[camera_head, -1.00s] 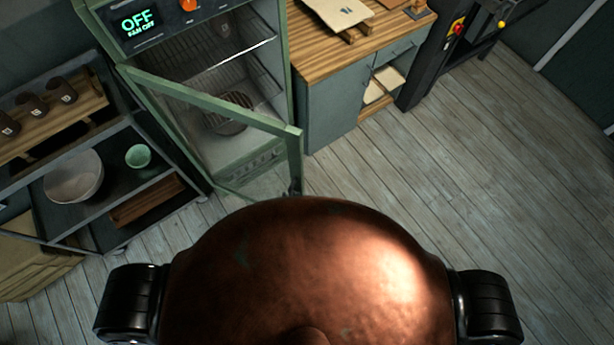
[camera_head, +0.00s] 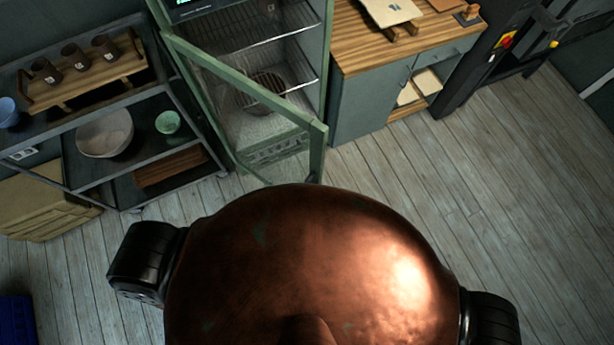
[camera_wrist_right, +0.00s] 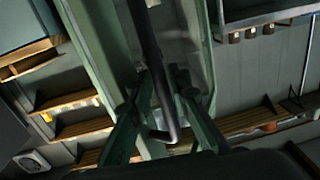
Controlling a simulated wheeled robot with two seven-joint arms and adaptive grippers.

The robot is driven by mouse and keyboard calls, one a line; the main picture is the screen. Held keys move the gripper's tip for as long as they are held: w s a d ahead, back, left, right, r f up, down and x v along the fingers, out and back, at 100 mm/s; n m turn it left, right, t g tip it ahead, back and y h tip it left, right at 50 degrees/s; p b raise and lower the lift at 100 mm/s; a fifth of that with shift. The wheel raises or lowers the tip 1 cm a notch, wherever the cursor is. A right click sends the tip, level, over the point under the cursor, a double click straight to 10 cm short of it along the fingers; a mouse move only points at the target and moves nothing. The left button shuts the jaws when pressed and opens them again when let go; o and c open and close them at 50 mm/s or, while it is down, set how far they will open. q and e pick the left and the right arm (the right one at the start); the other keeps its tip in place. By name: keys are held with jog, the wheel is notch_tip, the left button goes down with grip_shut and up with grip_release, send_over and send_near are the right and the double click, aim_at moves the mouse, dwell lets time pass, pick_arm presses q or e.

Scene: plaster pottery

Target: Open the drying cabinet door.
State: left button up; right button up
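The drying cabinet (camera_head: 326,60) stands at the upper middle of the head view. Its green-framed glass door (camera_head: 250,92) stands partly open, swung out toward me, its free edge near my copper-coloured body. In the right wrist view, the fingers of my right gripper (camera_wrist_right: 164,90) come up on both sides of a dark bar handle (camera_wrist_right: 151,50) and close in on it. The green door frame (camera_wrist_right: 95,50) shows beside the handle. The contact itself is dim. My body hides the right gripper in the head view. My left gripper is in neither view.
A dark shelf cart (camera_head: 75,178) with mugs (camera_head: 75,57) and bowls (camera_head: 105,133) stands left of the cabinet. A wood-topped counter (camera_head: 365,55) stands right of it. The plank floor (camera_head: 470,180) to the right is clear. A blue crate (camera_head: 15,318) is at lower left.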

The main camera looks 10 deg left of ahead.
jog(key=v, duration=1.2)
